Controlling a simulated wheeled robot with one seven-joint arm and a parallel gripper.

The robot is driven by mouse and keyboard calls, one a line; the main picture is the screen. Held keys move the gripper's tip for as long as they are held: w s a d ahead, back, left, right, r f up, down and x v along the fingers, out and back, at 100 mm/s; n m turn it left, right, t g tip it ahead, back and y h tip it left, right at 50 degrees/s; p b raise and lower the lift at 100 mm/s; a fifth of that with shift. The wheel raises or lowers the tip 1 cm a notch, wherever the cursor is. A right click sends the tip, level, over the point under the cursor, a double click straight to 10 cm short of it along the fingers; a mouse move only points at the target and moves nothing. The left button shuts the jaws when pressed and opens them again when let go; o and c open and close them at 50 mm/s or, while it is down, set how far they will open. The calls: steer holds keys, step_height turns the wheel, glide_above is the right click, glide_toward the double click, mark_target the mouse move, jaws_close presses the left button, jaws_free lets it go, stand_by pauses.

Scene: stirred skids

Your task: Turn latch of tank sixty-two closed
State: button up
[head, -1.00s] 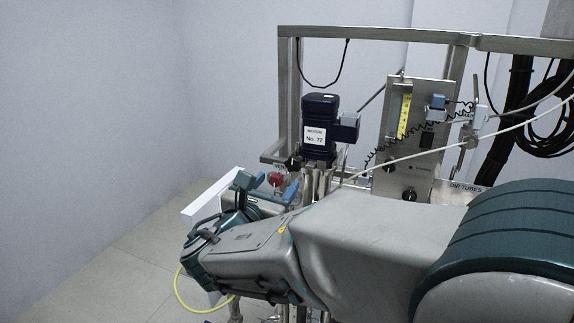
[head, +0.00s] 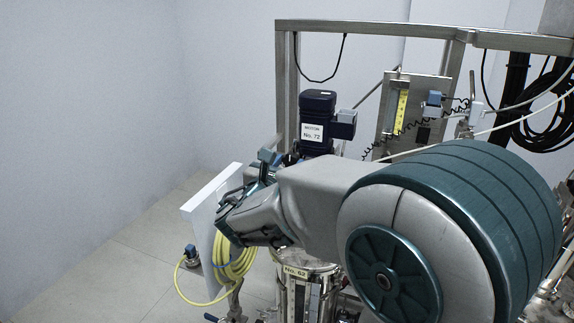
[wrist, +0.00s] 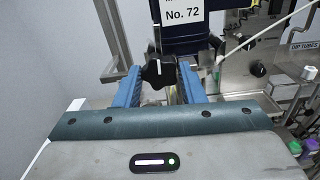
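My forearm hides much of the tank's surroundings. My gripper (head: 269,158) is at the left end of the arm, left of and below the dark blue motor labelled No. 72 (head: 318,122). In the wrist view its two blue fingers stand apart. A black lobed knob with a white mark (wrist: 158,72) shows between or just beyond the fingertips; I cannot tell whether they touch it. I cannot tell whether this knob is the latch of tank sixty-two.
A steel frame (head: 287,85) rises behind the motor. A gauge panel (head: 412,118) with coiled black cable stands to its right. A coiled yellow hose (head: 236,262) hangs below my gripper beside a white panel (head: 208,200). Open floor (head: 110,265) lies at left.

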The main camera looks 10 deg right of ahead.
steer(key=shift+f+b, duration=0.15)
steer(key=shift+b, duration=0.3)
steer(key=m+b, duration=1.7)
steer(key=b, duration=1)
steer(key=o, duration=1)
